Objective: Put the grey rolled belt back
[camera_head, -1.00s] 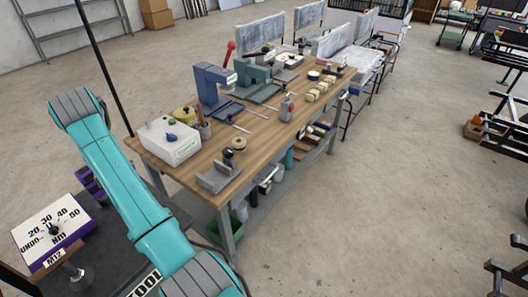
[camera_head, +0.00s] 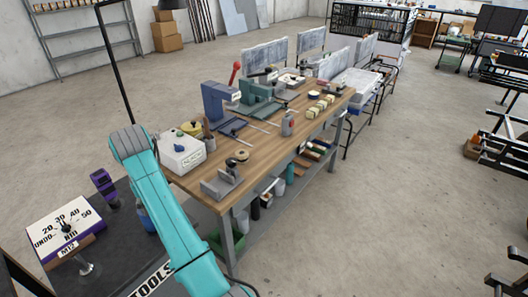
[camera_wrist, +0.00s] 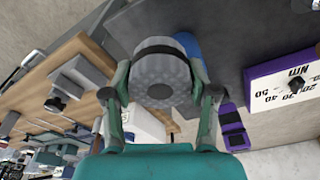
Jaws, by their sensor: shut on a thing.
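In the wrist view, the grey rolled belt (camera_wrist: 160,72) shows as a round, ridged grey disc with a dark band across its upper part. My gripper (camera_wrist: 160,96) has one finger on each side of it and is shut on it. A dark surface lies behind and around the belt in that view. In the head view my turquoise arm shows, but neither my gripper nor the belt can be made out there.
A wooden workbench (camera_head: 268,158) holds a white box (camera_head: 183,152), a grey metal block (camera_head: 220,184), a tape roll (camera_head: 242,155) and presses. A dial box (camera_head: 64,228) and a purple holder (camera_head: 104,184) stand at the left. Open floor lies right of the bench.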

